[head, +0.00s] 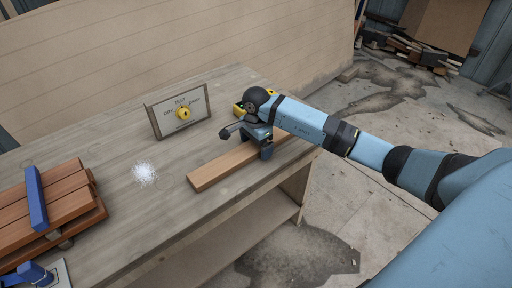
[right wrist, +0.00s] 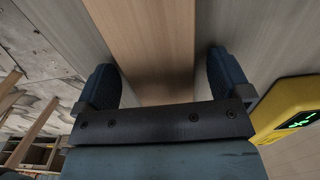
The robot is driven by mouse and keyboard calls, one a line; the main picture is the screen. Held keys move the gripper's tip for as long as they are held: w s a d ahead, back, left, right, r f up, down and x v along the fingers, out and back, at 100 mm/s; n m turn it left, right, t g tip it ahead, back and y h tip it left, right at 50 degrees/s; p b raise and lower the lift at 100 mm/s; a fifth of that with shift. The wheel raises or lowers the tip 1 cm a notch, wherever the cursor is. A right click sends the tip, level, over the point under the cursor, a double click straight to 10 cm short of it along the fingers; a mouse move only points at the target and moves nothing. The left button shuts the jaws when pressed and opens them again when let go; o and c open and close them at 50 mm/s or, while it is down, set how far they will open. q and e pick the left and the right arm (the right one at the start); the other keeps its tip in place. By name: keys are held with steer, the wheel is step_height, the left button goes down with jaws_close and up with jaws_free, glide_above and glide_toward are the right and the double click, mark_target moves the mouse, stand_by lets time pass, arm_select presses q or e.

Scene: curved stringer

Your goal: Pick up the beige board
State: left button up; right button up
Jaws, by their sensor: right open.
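The beige board (head: 225,165) is a plain, light wooden plank lying flat on the workbench, its far part hidden behind my right gripper. My right gripper (head: 250,141) is open at the board, reaching in from the right. In the right wrist view, the board (right wrist: 150,40) runs between the two spread fingers of the gripper (right wrist: 165,82), with a visible gap on the right side. Whether the left finger touches it is unclear. My left gripper is not in view.
The workbench (head: 120,215) also carries a test sign (head: 165,104) with a yellow knob, white powder (head: 144,173) and stacked reddish boards (head: 70,205) under a blue clamp (head: 36,198). A yellow device (right wrist: 290,105) with a green display lies close beside the right gripper.

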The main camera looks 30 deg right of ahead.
steer(key=shift+c, duration=0.4)
steer(key=c, duration=1.1)
steer(key=shift+r, duration=0.1)
steer(key=shift+c, duration=0.8)
